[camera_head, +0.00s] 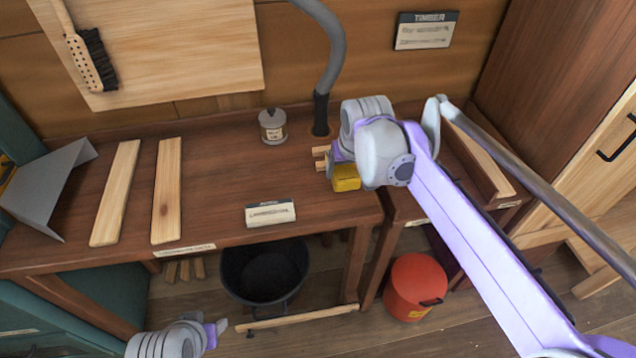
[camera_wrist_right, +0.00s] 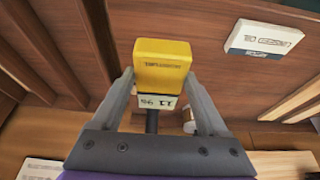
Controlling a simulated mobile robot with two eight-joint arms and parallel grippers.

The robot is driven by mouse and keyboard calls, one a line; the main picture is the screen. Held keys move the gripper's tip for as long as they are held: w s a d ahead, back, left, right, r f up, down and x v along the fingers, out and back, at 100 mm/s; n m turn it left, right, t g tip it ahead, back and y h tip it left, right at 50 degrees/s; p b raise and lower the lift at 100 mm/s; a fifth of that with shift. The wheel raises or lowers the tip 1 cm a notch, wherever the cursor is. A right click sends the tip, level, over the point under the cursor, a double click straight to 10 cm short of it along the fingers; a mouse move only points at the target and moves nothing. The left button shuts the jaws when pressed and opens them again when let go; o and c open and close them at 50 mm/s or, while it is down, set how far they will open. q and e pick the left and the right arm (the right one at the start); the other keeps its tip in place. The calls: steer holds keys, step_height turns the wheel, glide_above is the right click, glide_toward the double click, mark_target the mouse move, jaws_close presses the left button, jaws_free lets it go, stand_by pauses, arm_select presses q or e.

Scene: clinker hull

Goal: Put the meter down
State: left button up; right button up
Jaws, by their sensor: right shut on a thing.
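The yellow meter (camera_head: 346,178) is at the right end of the dark wooden bench (camera_head: 215,180), near its front right corner. My right gripper (camera_wrist_right: 160,84) is shut on the meter, which also shows in the right wrist view (camera_wrist_right: 163,65) between the two grey fingers. A pale readout strip and a dark stem show at the meter's end nearest the wrist. I cannot tell whether the meter touches the bench top. My left gripper (camera_head: 216,332) is low at the bottom of the head view, away from the bench; its fingers are too small to read.
A white card (camera_head: 270,213) lies at the front edge, left of the meter. A small jar (camera_head: 272,125) and a grey hose (camera_head: 322,110) stand behind. Two pale planks (camera_head: 167,190) lie at left. Bare bench lies between planks and card. A red bin (camera_head: 412,285) stands below.

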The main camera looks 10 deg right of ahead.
step_height(320, 180, down, 9)
steer(key=shift+w+r+b, duration=0.1)
steer(key=shift+b, duration=0.3)
steer(key=shift+f, duration=0.25)
steer(key=o, duration=1.4)
steer(key=shift+r, duration=0.15)
